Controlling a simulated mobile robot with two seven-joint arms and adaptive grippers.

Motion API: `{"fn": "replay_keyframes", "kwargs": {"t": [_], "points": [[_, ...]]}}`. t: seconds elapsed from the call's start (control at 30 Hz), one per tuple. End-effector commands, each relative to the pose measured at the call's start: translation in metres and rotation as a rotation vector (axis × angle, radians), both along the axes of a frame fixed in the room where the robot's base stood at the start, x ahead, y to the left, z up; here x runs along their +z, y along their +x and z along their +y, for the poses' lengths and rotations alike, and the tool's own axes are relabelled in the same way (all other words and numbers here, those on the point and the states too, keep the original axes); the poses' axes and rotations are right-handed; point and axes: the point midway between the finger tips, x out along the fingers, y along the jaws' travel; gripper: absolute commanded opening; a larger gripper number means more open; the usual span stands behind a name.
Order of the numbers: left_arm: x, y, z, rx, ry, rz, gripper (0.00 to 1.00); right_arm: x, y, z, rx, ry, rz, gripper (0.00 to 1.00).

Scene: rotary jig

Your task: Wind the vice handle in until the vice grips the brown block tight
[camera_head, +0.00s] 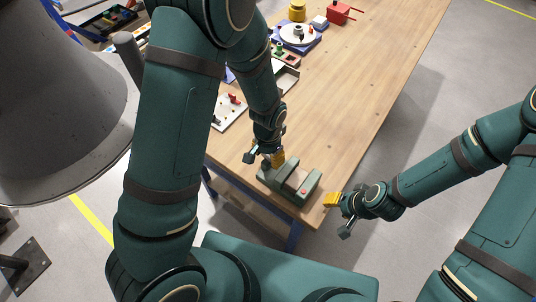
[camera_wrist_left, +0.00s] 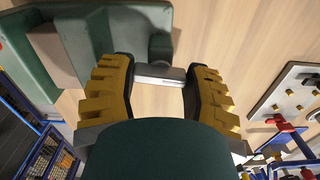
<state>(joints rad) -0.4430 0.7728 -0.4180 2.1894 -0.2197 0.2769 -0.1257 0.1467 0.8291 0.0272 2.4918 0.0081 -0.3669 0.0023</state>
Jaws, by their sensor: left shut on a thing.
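The green vice (camera_head: 308,190) sits near the front corner of the wooden table; it also fills the upper left of the left wrist view (camera_wrist_left: 100,40). The brown block (camera_head: 295,180) sits between its jaws and shows in the left wrist view (camera_wrist_left: 52,52). Whether any gap is left at the jaws is too small to tell. My left gripper (camera_head: 270,158) is at the vice's far left end, its yellow fingers shut on the grey metal vice handle (camera_wrist_left: 160,74). My right gripper (camera_head: 335,202) hangs beside the table's right edge, apart from the vice; its finger gap is unclear.
A light panel with a red part (camera_head: 232,98) lies left of my left forearm. A turntable-like white disc (camera_head: 298,35), a red box (camera_head: 340,13) and a yellow cylinder (camera_head: 297,10) stand at the far end. The table's right side is clear.

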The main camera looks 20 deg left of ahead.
Motion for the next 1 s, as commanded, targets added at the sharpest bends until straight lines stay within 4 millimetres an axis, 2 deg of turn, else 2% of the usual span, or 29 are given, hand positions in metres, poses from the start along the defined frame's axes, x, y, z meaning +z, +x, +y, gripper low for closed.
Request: {"fn": "replay_keyframes", "kwargs": {"t": [0.6,0.63,0.67,1.0], "points": [[0.0,-0.0001,0.0,-0.048,0.0,0.0,0.16,-0.0018,0.0,0.0,0.0,0.0,0.0,0.47],[0.0,-0.0001,0.0,-0.048,0.0,0.0,0.57,-0.0018,-0.0001,0.0001,0.0,0.0,0.0,0.47],[0.0,-0.0001,0.0,-0.047,0.0,0.0,0.68,-0.0018,0.0,0.0,0.0,0.0,0.0,0.47],[0.0009,0.0001,0.0,-0.047,0.0,0.0,0.69,-0.0019,-0.0002,0.0,0.0,0.0,0.0,0.47]]}}
